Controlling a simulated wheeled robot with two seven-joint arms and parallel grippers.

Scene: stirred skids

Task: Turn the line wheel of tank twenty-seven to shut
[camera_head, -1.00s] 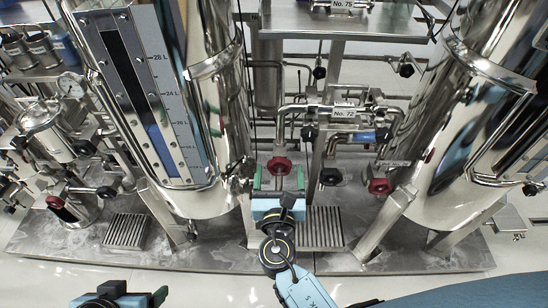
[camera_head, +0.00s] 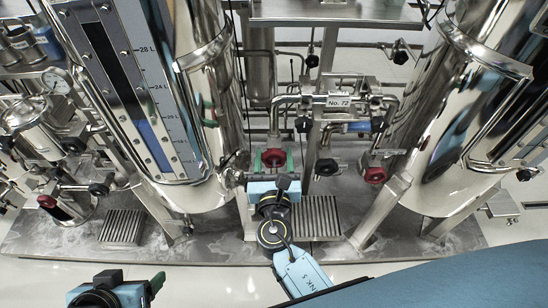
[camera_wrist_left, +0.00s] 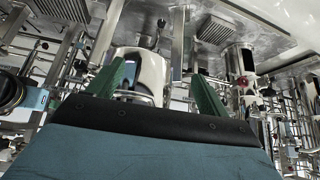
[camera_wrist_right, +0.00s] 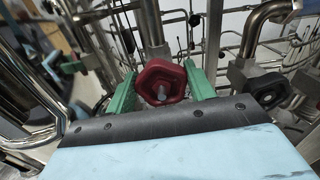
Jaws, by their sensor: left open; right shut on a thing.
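A red line wheel (camera_head: 273,158) sits on the piping between the two big tanks, below and left of a plate reading No. 72 (camera_head: 339,101). My right gripper (camera_head: 273,163) is at this wheel, its green fingers on either side of it. In the right wrist view the red wheel (camera_wrist_right: 160,82) lies between the two fingers, which are shut on it. My left gripper (camera_head: 112,288) is at the bottom left of the head view, apart from the piping. In the left wrist view its fingers (camera_wrist_left: 155,85) are wide apart and empty. No plate reading 27 is legible.
Another red wheel (camera_head: 375,174) and a black wheel (camera_head: 327,167) are to the right of the held one. The left tank (camera_head: 205,90) with its level gauge (camera_head: 130,85) and the right tank (camera_head: 460,120) flank it. A grated drain (camera_head: 122,228) lies on the skid floor.

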